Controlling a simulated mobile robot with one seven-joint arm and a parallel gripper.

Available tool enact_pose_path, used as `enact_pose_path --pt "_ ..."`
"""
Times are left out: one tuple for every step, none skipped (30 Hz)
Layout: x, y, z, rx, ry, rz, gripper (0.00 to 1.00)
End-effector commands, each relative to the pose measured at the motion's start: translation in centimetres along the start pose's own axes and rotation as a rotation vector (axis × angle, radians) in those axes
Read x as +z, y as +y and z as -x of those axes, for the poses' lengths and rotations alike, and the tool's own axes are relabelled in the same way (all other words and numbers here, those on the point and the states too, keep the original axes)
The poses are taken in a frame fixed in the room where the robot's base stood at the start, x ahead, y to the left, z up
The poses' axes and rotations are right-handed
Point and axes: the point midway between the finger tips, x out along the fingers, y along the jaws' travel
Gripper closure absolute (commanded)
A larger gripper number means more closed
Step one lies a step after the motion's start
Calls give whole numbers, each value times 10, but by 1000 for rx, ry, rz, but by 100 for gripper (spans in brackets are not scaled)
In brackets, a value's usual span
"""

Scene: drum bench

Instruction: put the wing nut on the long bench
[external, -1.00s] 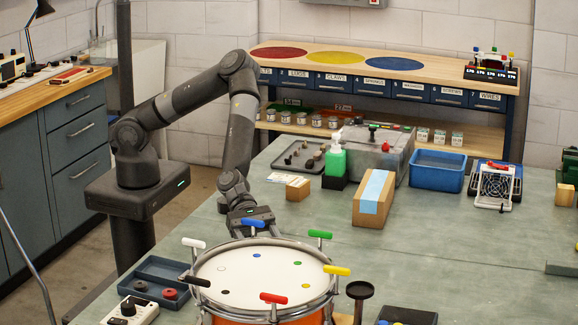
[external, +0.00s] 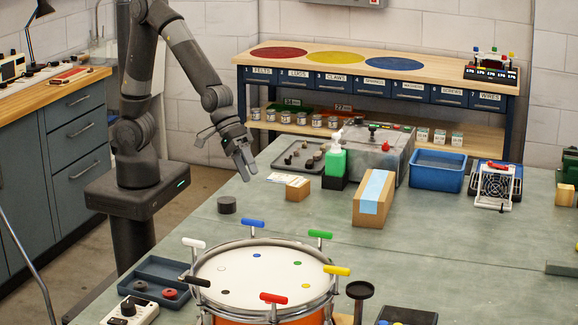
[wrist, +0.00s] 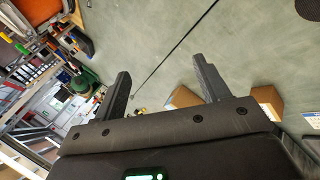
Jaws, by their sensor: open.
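My gripper (external: 246,172) is open and empty, raised over the back left of the grey-green bench (external: 290,222). Its two fingers stand wide apart in the wrist view (wrist: 163,82), with nothing between them. I cannot make out a wing nut for certain in either view. Small dark parts lie in a grey tray (external: 290,168) right of my gripper, too small to name. A dark short cylinder (external: 227,205) stands on the bench below my gripper. A wooden-topped bench (external: 436,74) with red, yellow and blue discs stands along the back wall.
A drum (external: 262,280) with coloured T-handles fills the front. The bench is clear between drum and boxes.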

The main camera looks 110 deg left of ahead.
Motion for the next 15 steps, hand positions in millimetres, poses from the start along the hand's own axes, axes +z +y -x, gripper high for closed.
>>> enact_pose_path --pt "-7 -7 20 -20 29 -62 32" --pt "-10 -13 31 -36 41 -102 32" --pt "-15 -20 45 -58 56 -152 32" --pt "-18 -26 56 -74 66 -189 32" --pt "-20 -32 67 -91 74 -226 32" --pt "-24 -40 82 -112 85 -271 32" --pt "-26 -47 93 -129 91 -306 32" --pt "-28 -53 104 -144 98 -339 32" --pt "-30 -62 118 -164 105 -380 32" --pt "-30 -69 129 -178 108 -412 32" --pt "-32 -75 140 -192 111 -442 32" --pt "-32 -85 154 -210 113 -481 32" --pt "-32 -92 165 -222 112 -510 32" --pt "-32 -99 175 -234 112 -537 32" --pt "-30 -110 188 -250 109 -573 32"
